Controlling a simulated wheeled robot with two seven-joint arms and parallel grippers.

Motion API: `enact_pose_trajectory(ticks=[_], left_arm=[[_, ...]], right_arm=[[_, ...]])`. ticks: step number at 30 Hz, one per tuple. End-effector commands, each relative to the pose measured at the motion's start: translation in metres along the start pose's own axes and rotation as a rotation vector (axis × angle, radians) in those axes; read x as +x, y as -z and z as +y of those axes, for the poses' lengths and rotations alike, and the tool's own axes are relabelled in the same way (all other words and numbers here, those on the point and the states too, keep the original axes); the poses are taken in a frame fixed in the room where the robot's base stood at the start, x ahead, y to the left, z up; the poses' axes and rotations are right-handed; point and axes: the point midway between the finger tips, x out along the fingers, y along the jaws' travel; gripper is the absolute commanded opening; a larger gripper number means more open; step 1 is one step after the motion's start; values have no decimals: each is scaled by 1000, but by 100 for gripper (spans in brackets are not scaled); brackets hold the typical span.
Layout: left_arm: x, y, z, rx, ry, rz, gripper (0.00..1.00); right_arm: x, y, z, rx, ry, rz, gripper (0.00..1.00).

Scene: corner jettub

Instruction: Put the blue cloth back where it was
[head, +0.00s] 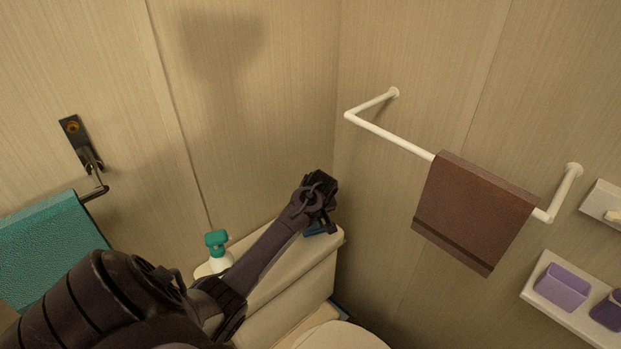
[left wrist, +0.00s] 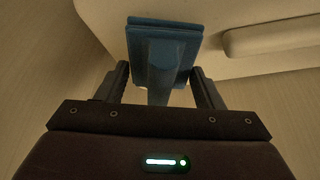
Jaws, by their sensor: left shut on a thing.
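The blue cloth (left wrist: 163,38) is between the two fingers of my left gripper (left wrist: 159,78) in the left wrist view. It looks like a folded flat piece with a narrower part hanging toward the gripper. In the head view my left gripper (head: 322,222) is at the right end of the toilet tank lid, and only a small bit of the blue cloth (head: 313,230) shows beneath it. My gripper is shut on the cloth. I cannot tell whether the cloth touches the lid. My right gripper is not in view.
A spray bottle with a green head (head: 216,246) stands on the toilet tank (head: 290,290), beside my forearm. A brown towel (head: 470,212) hangs on the white wall rail (head: 390,139). A teal towel (head: 40,250) hangs at left. A shelf with purple items (head: 563,288) is at right.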

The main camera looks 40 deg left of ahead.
Motion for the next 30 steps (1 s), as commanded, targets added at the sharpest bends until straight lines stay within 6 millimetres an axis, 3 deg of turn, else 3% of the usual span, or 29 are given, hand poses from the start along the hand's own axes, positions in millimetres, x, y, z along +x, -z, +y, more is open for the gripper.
enact_pose_trajectory(ticks=[5, 17, 18, 22, 30], left_arm=[[21, -9, 0, 0, 1, -1, 43], [26, -11, 0, 0, 0, 0, 43], [26, -11, 0, 0, 0, 0, 65], [25, -11, 0, 0, 0, 0, 82], [25, -10, 0, 0, 0, 0, 83]], right_arm=[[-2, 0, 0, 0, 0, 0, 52], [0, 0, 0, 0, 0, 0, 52], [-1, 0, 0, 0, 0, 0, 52], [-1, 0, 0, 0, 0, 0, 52], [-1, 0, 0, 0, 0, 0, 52]])
